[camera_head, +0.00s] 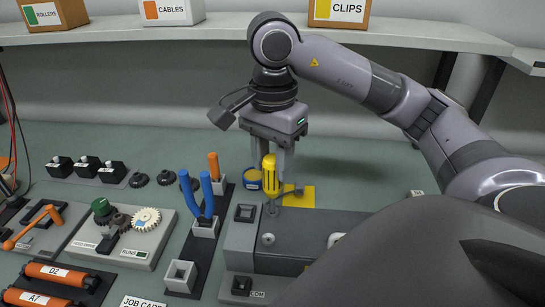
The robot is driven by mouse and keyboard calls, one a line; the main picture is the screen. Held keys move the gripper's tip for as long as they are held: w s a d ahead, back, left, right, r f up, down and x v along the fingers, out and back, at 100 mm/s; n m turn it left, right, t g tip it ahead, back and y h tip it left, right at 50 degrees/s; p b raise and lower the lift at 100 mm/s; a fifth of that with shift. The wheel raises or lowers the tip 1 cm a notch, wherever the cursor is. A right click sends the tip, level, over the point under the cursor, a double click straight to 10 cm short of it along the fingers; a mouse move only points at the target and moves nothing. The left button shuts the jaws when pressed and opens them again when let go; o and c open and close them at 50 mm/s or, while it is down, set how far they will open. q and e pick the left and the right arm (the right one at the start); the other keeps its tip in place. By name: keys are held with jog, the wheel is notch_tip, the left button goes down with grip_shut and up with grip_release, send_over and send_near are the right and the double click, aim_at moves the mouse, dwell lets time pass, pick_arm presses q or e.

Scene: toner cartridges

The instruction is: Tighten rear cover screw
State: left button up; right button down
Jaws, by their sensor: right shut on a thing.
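My right gripper (273,165) points down at the centre and is shut on a yellow screwdriver (270,177). The screwdriver is upright, with its thin shaft reaching down to the far edge of a grey, dark-topped unit (312,226). Whether its tip touches a screw there is too small to tell. A light round screw-like head (268,239) shows on the unit's top near its left end, and another pale round part (335,240) is partly covered by my dark body part. My left gripper is not in view.
A holder (203,228) with blue-handled and orange-handled tools stands left of the unit. Further left are a gear board (122,235), orange rollers (60,276) and several black blocks (88,166). A shelf (200,30) with boxes runs behind. The rear bench is mostly clear.

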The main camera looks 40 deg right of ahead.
jog(key=m, duration=0.4)
jog(key=shift+f, duration=0.1)
dwell(0.3)
jog(key=shift+r+p, duration=0.5)
notch_tip(320, 180, up, 3)
jog(key=shift+f+p, duration=0.15)
jog(key=shift+p, duration=1.1)
jog(key=shift+r+p, duration=0.4)
jog(key=shift+r, duration=1.25)
